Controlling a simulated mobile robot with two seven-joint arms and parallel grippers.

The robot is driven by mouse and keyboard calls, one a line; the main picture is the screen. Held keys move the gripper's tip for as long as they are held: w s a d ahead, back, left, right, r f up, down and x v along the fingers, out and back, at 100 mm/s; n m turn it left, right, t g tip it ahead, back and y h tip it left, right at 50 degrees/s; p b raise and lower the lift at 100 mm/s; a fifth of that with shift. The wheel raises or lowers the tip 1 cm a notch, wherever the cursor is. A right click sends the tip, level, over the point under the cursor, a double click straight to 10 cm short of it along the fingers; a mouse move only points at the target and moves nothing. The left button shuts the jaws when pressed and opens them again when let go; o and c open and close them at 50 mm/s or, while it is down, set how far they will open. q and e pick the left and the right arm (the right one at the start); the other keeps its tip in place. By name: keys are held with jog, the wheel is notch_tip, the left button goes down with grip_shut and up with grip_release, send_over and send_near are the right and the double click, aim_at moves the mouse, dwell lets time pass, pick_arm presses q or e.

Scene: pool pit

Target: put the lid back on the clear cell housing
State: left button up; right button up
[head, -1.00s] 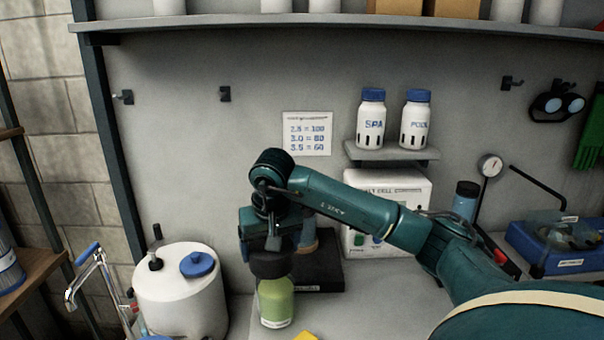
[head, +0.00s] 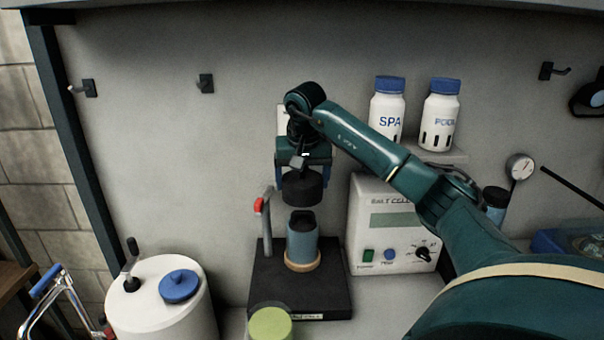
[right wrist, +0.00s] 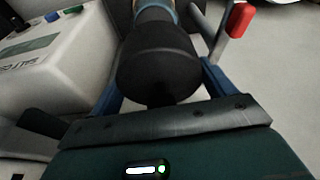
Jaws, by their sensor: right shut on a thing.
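The black round lid (head: 302,188) is held in my right gripper (head: 302,176). The gripper's blue fingers are shut on its sides. In the right wrist view the lid (right wrist: 158,62) fills the space between the fingers. The clear bluish cell housing (head: 302,245) stands upright on a dark base, in a tan ring, with a dark part showing at its top. In the head view the lid is above the housing, with a visible gap between them. In the right wrist view the lid hides most of the housing. My left gripper is not in view.
The dark base (head: 335,290) carries a grey post with a red handle (head: 260,204) left of the housing. A white control box (head: 395,228) stands close right. A green-topped container (head: 270,323) is in front, and a white drum (head: 155,305) at left.

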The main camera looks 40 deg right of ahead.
aim_at(302, 211)
jog(key=shift+s+a+f, duration=0.1)
jog(key=shift+f, duration=0.4)
notch_tip(302, 211, down, 4)
jog(key=shift+r+b, duration=0.25)
jog(key=shift+b, duration=0.2)
jog(key=shift+f+b, duration=0.3)
jog(key=shift+f, duration=0.45)
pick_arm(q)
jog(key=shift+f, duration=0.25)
pick_arm(e)
jog(key=shift+f, duration=0.1)
pick_arm(q)
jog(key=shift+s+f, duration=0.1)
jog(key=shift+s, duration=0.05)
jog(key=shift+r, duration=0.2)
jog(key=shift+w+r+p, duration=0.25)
jog(key=shift+p, duration=0.05)
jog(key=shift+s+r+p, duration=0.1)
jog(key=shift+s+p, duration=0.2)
